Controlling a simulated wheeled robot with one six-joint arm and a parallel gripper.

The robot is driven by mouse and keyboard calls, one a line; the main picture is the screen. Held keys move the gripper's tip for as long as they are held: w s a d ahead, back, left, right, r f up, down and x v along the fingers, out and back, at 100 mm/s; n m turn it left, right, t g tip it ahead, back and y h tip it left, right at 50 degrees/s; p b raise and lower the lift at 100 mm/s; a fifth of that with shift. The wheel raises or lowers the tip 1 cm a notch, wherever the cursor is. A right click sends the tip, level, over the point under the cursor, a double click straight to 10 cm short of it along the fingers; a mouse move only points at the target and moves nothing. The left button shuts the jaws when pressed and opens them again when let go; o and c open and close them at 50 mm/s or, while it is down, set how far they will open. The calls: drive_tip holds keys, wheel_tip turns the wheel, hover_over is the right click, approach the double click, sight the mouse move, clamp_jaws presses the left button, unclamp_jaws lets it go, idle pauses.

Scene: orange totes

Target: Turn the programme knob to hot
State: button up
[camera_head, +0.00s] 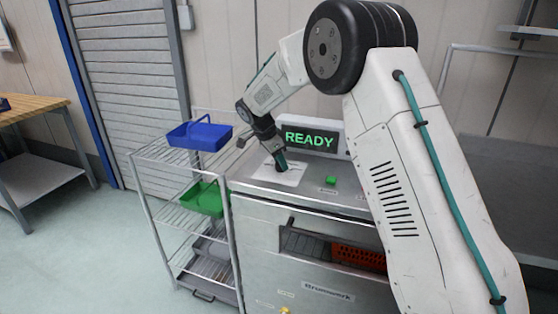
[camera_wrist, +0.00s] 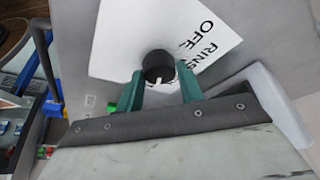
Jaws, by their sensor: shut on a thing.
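The programme knob (camera_wrist: 158,67) is a black round knob with a pale pointer mark, in the middle of the wrist view. It sits on a white label plate (camera_wrist: 125,35) on which OFF and part of another word, which looks like RINSE, can be read; no "hot" mark shows. My gripper (camera_wrist: 160,80) has its green fingers on either side of the knob and is shut on it. In the head view my gripper (camera_head: 280,166) reaches down to the white plate (camera_head: 292,176) on the machine top, and hides the knob.
A display (camera_head: 310,139) reading READY stands behind the plate. A green button (camera_head: 331,180) is to its right. The steel machine (camera_head: 290,216) has an opening with an orange tote (camera_head: 358,258) inside. A wire rack at left holds a blue tote (camera_head: 200,137) and a green tote (camera_head: 203,199).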

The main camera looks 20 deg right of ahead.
drive_tip(key=shift+w+a, duration=0.1)
drive_tip(key=shift+w, duration=0.05)
drive_tip(key=o, duration=1)
drive_tip(key=shift+r, duration=0.1)
drive_tip(key=v, duration=0.7)
drive_tip(key=shift+r, duration=0.25)
drive_tip(key=shift+a, duration=0.15)
